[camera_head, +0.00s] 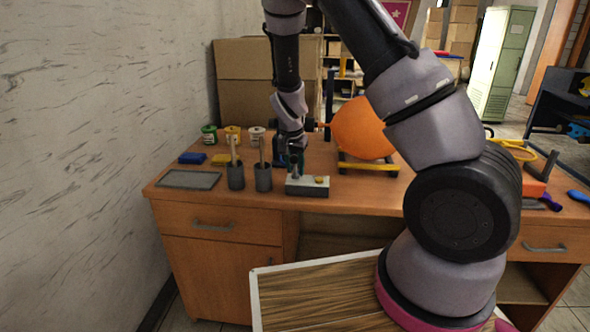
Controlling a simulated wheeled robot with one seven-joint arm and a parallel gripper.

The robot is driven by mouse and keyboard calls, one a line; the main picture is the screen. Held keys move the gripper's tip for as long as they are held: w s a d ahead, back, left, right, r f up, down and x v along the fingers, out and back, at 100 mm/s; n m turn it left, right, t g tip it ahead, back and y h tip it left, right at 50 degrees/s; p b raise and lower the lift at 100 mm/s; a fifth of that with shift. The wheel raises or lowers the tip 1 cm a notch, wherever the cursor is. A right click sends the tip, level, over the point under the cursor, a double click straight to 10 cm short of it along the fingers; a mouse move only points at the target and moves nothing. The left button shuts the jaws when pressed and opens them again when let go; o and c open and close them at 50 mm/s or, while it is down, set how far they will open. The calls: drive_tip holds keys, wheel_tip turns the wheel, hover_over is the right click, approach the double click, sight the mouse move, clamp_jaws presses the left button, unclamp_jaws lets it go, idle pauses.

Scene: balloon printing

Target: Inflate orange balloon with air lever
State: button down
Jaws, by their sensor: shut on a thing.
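The orange balloon (361,128) looks large and round and sits on a yellow-railed stand (368,167) on the desk. Its right side is partly hidden by my arm. The fingertips are small and partly dark in the view.
The wooden desk (347,195) also bears two dark cups with brushes (263,178), a grey tray (189,180), paint cans (209,135) and blue and yellow blocks (193,158). A wall closes the left side.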

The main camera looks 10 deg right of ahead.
drive_tip(key=g, duration=0.1)
drive_tip(key=w+g, duration=0.1)
drive_tip(key=w+g+y, duration=0.1)
drive_tip(key=shift+d+r, duration=0.4)
drive_tip(key=g, duration=0.1)
drive_tip(key=w+g+y, duration=0.1)
drive_tip(key=shift+w+d+g, duration=0.2)
drive_tip(key=shift+w+g, duration=0.05)
drive_tip(key=shift+g, duration=0.05)
drive_tip(key=shift+w+d, duration=0.3)
drive_tip(key=shift+w, duration=0.65)
drive_tip(key=shift+f, duration=0.1)
drive_tip(key=c, duration=0.5)
unclamp_jaws()
drive_tip(key=shift+a, duration=0.1)
drive_tip(key=v, duration=1)
drive_tip(key=shift+r, duration=0.4)
